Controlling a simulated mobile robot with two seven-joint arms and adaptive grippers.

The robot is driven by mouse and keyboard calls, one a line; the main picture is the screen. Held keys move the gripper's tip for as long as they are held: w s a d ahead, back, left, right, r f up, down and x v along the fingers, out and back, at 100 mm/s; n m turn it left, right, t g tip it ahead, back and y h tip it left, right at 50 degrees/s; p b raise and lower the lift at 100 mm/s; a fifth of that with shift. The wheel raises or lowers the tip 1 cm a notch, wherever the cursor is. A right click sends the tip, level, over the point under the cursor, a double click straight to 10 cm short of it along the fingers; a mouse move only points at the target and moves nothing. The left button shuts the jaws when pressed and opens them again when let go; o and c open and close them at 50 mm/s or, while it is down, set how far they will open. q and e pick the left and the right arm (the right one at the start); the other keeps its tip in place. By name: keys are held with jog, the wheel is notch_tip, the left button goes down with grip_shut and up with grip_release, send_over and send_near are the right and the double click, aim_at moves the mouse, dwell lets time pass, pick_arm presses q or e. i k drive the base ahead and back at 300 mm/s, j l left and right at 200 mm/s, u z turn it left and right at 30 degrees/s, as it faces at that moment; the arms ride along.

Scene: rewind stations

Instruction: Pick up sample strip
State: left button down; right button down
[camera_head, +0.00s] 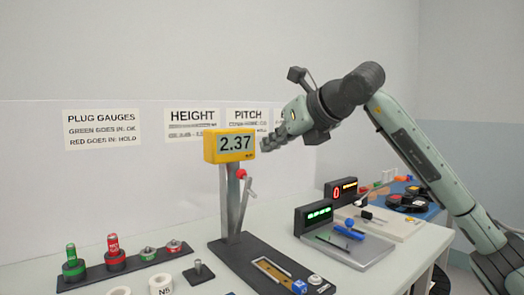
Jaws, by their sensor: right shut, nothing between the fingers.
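No item is plainly recognisable as the sample strip. A thin dark strip-like piece (332,243) lies on the grey plate of the device with the green display (318,213); I cannot tell whether it is the sample strip. My right gripper (266,144) is shut and empty. It is raised above the bench, beside the right edge of the yellow 2.37 display (229,145) in the picture, with its arm reaching in from the right. My left gripper is not in view.
The gauge's dark base (232,257) stands mid-bench with a blue cube (300,287) at its front. Red and green plug gauges (113,252) stand on a dark rail at left. A red-digit counter (341,190) and blue mat (432,210) are farther right.

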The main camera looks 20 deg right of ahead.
aim_at(299, 287)
jog(key=k+l, duration=0.25)
jog(key=k, duration=0.25)
jog(key=k+l, duration=0.2)
jog(key=k, duration=0.25)
